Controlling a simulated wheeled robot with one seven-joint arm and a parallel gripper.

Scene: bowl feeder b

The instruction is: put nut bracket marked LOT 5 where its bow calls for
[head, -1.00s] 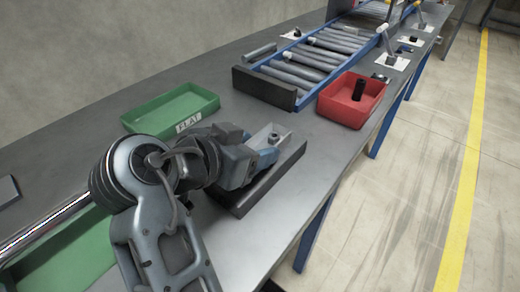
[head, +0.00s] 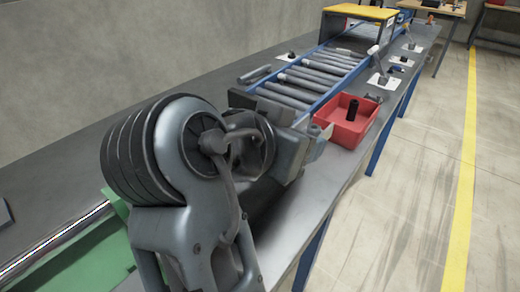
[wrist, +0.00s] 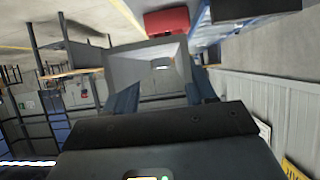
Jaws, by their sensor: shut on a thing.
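My gripper (wrist: 160,92) is shut on a grey bracket (wrist: 150,66), which sits between its two blue fingers in the wrist view. The bracket looks like a shallow plate with raised walls; a small bright spot shows inside it. In the head view, my gripper (head: 308,130) is above the bench, left of the red bin, and a pale corner of the bracket (head: 318,143) shows past it. No LOT marking can be read, and the bracket's bow cannot be judged. A green tray (head: 88,262) is at the lower left, partly behind my arm. The FLAT tray is hidden.
A red bin (head: 328,128) holding a black cylinder (head: 352,109) stands close to the gripper. Behind is a roller conveyor (head: 318,78) with blue rails, with a yellow-topped stand (head: 360,12) over it. Small parts on white cards (head: 381,82) line the right edge.

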